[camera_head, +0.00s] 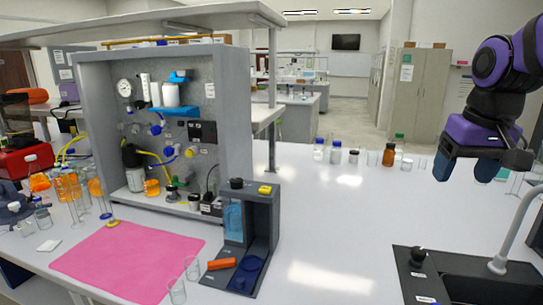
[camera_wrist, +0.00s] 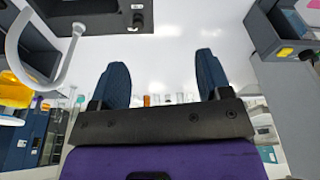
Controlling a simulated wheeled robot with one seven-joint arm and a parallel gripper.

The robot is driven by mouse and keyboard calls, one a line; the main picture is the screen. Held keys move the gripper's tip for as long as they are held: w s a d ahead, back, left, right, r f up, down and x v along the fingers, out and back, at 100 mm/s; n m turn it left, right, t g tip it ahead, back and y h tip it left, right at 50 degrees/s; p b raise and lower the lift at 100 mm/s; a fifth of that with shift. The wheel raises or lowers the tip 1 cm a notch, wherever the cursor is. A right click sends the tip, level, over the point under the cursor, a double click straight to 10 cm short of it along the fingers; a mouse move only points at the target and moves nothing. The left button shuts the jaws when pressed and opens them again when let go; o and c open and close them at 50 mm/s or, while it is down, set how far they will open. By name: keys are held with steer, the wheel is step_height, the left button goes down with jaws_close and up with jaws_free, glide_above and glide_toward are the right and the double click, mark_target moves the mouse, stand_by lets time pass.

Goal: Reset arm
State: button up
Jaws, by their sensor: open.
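My gripper (camera_head: 467,171) is at the upper right of the head view, raised above the right part of the bench and clear of everything on it. In the wrist view its two blue fingers (camera_wrist: 161,85) stand wide apart, with nothing between them but the white bench top beyond. The gripper is open and empty. My purple and black arm comes in from the right edge of the head view.
A membrane rig panel (camera_head: 243,105) stands at the left, with a pink mat (camera_head: 125,262) before it. A grey stand (camera_head: 262,225) holds a blue bottle. Glassware and an amber bottle (camera_head: 389,154) line the back. A black sink (camera_head: 450,280) with a curved tap (camera_head: 515,225) is front right. The middle bench is clear.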

steer(key=s+a+f+n+t, duration=0.1)
steer(key=s+a+t, duration=0.1)
steer(key=s, duration=1.1)
steer(key=shift+a+t, duration=0.35)
steer(key=shift+t, duration=0.15)
